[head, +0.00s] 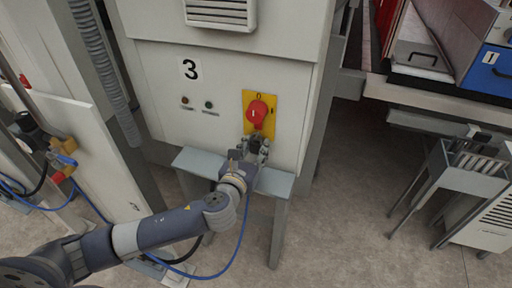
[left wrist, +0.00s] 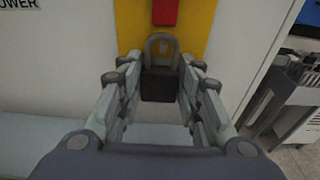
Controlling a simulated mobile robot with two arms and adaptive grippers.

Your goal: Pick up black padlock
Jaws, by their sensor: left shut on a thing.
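The black padlock (left wrist: 160,86) shows in the left wrist view with a dark body and a grey shackle pointing up. It is upright in front of the yellow plate (left wrist: 129,30), just below the red switch handle (left wrist: 165,12). My left gripper (left wrist: 161,77) has its fingers on both sides of the padlock body and is shut on it. In the head view my left gripper (head: 255,148) is just below the red switch (head: 258,112), over a grey ledge; the padlock is mostly hidden there. My right gripper is not in view.
The white cabinet marked 3 (head: 220,95) stands directly behind the gripper. The grey ledge (head: 205,163) juts out below it. A grey stand (head: 460,168) and a blue drawer (head: 488,78) are at the right. Floor between is clear.

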